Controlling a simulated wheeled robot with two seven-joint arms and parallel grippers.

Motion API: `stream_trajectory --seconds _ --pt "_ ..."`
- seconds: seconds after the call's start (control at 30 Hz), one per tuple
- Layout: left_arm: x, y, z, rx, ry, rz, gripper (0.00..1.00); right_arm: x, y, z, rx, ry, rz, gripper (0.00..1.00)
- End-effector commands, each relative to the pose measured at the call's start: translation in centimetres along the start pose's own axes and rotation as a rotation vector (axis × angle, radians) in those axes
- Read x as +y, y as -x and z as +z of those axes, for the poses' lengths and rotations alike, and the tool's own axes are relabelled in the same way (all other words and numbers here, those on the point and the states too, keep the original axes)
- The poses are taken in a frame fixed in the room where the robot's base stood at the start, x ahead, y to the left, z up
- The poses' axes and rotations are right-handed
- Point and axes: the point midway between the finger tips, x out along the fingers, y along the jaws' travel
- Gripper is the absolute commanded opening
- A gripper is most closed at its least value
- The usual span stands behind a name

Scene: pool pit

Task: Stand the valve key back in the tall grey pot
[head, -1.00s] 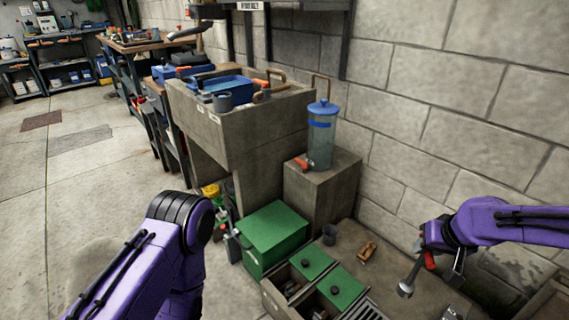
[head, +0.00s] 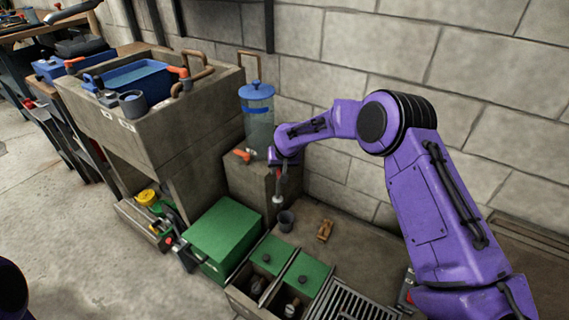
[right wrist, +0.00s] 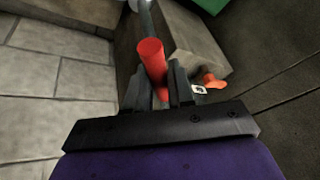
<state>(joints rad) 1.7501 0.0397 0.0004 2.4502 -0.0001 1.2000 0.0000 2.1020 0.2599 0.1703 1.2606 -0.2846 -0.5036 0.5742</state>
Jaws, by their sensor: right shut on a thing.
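My right gripper (head: 277,160) is shut on the valve key (head: 278,186), which hangs down with its pale lower end just above and left of a small grey pot (head: 286,222). In the right wrist view the key's red grip (right wrist: 151,62) stands at the jaws (right wrist: 163,92), and its grey shaft runs away toward the top edge. The pot stands upright on the low stone ledge; the key is apart from it. Another grey pot (head: 132,104) stands on the stone sink unit. I cannot tell which is taller. My left gripper is out of view.
A green box (head: 223,240), green-lidded compartments (head: 272,256), a wooden item (head: 325,230) and a grate (head: 352,304) lie around the pot.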

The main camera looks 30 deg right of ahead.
Motion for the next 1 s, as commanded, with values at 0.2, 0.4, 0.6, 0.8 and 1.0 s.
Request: stream_trajectory --seconds 0.2,0.4,0.6,0.8,1.0 --pt "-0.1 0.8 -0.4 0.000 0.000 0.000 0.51 3.5 -3.7 -1.8 0.030 -0.073 0.057 0.00" --pt "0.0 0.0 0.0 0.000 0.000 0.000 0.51 4.3 -4.9 -1.6 0.035 -0.084 0.064 0.00" --pt "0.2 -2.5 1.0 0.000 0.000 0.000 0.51 4.8 -7.5 -0.4 0.035 -0.084 0.064 0.00" --pt "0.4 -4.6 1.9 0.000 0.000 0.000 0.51 5.3 -10.4 1.0 0.035 -0.083 0.064 0.00" --pt "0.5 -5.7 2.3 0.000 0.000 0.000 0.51 5.5 -12.2 1.7 0.037 -0.083 0.063 0.00"
